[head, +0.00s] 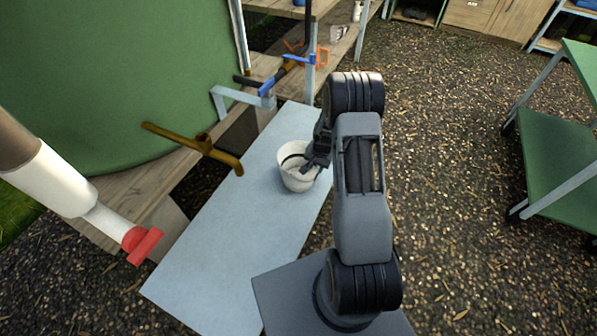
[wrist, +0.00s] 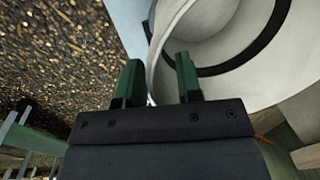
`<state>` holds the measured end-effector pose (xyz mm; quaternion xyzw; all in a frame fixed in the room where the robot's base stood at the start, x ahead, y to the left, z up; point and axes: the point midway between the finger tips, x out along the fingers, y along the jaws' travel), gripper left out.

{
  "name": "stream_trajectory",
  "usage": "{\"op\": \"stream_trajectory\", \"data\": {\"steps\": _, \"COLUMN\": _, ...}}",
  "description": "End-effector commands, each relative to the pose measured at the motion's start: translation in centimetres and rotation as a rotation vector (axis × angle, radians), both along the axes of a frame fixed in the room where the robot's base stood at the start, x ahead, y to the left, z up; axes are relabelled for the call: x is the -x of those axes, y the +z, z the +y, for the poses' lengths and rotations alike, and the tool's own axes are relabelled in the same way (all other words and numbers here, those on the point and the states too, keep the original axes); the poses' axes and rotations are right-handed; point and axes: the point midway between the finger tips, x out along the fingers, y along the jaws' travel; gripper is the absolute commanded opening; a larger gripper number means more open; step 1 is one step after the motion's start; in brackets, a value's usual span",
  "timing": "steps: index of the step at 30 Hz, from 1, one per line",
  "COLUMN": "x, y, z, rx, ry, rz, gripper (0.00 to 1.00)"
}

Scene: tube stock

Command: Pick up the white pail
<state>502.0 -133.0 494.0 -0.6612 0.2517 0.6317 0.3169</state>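The white pail (head: 296,183) stands upright on the pale blue-grey bench top, with a dark band or handle across its mouth. My gripper (head: 309,166) is at the pail's right rim in the head view and hides part of it. In the wrist view the pail (wrist: 225,88) fills the upper right. My gripper (wrist: 158,78) has its two green fingers apart there. The pail's rim and wall pass between them, one finger outside and one over the inside. Whether either finger touches the wall cannot be told.
The narrow bench top (head: 215,245) is bare around the pail. A brass pipe fitting (head: 205,145) and a white pipe with a red tap (head: 140,243) lie to the left. A big green tank (head: 110,80) stands behind. A green cart (head: 560,150) is at right, with gravel between.

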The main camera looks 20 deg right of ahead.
Motion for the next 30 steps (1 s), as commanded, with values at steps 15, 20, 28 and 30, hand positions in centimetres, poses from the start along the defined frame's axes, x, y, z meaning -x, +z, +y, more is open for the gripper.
{"op": "stream_trajectory", "data": {"steps": 15, "x": 0.03, "y": 0.03, "z": 0.00, "rx": -0.001, "ry": 0.000, "rz": 0.001, "gripper": 0.00}}
{"op": "stream_trajectory", "data": {"steps": 20, "x": 0.04, "y": 0.03, "z": 0.01, "rx": 0.000, "ry": 0.000, "rz": 0.001, "gripper": 0.00}}
{"op": "stream_trajectory", "data": {"steps": 28, "x": 0.01, "y": 0.06, "z": -0.01, "rx": 0.000, "ry": 0.000, "rz": 0.000, "gripper": 0.00}}
{"op": "stream_trajectory", "data": {"steps": 30, "x": 0.00, "y": 0.14, "z": 0.00, "rx": 0.000, "ry": 0.000, "rz": 0.000, "gripper": 0.00}}
